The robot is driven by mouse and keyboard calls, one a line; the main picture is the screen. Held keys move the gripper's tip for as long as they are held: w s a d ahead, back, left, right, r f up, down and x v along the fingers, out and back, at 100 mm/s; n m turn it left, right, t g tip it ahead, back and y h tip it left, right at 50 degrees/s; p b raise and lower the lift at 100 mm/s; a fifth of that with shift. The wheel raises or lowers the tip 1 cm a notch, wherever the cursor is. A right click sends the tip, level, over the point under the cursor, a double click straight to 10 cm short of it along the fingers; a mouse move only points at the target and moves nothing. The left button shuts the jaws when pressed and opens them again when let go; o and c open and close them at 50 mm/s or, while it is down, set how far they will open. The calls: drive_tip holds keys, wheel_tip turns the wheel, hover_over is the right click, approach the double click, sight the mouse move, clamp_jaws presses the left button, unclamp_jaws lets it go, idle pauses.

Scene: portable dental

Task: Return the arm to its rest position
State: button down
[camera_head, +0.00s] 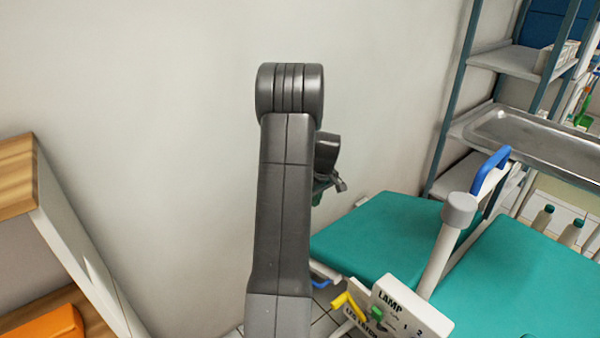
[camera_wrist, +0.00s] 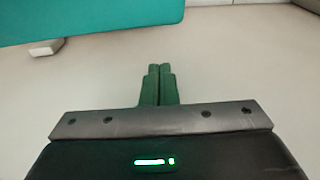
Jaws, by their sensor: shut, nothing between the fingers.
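My arm (camera_head: 284,190) rises upright in the middle of the head view and bends over at its top joint. My gripper (camera_wrist: 159,70) shows in the wrist view with its two green fingers side by side and touching. It is shut and empty, with pale floor or wall behind the fingertips. In the head view most of the gripper is hidden behind the arm; a small part of it (camera_head: 330,184) shows at the arm's right side.
A teal padded chair (camera_head: 385,240) stands right of my arm, with a lamp control box (camera_head: 410,310) and grey-capped post (camera_head: 445,240) close by. A metal tray (camera_head: 540,140) and a shelf rack (camera_head: 458,95) are at the right. A wooden-topped cabinet (camera_head: 75,235) is at the left.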

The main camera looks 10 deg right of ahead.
drive_tip(key=shift+f, duration=0.1)
drive_tip(key=f+b, duration=0.1)
drive_tip(key=f, duration=0.1)
drive_tip(key=f+b, duration=0.1)
drive_tip(key=f, duration=0.2)
drive_tip(key=f+b, duration=0.1)
drive_tip(key=f, duration=0.2)
drive_tip(key=shift+w+a+f, duration=0.2)
drive_tip(key=shift+w+f, duration=0.05)
drive_tip(key=shift+w, duration=0.1)
drive_tip(key=f+b, duration=0.2)
drive_tip(key=f, duration=0.1)
drive_tip(key=s+f+b, duration=0.1)
drive_tip(key=f, duration=0.1)
drive_tip(key=shift+d+f, duration=0.2)
drive_tip(key=shift+d, duration=0.15)
drive_tip(key=shift+a+r+p, duration=0.15)
drive_tip(key=shift+r+p, duration=0.4)
drive_tip(key=shift+r, duration=0.3)
drive_tip(key=shift+w+r, duration=0.1)
drive_tip(key=shift+r, duration=0.35)
drive_tip(key=shift+f, duration=0.15)
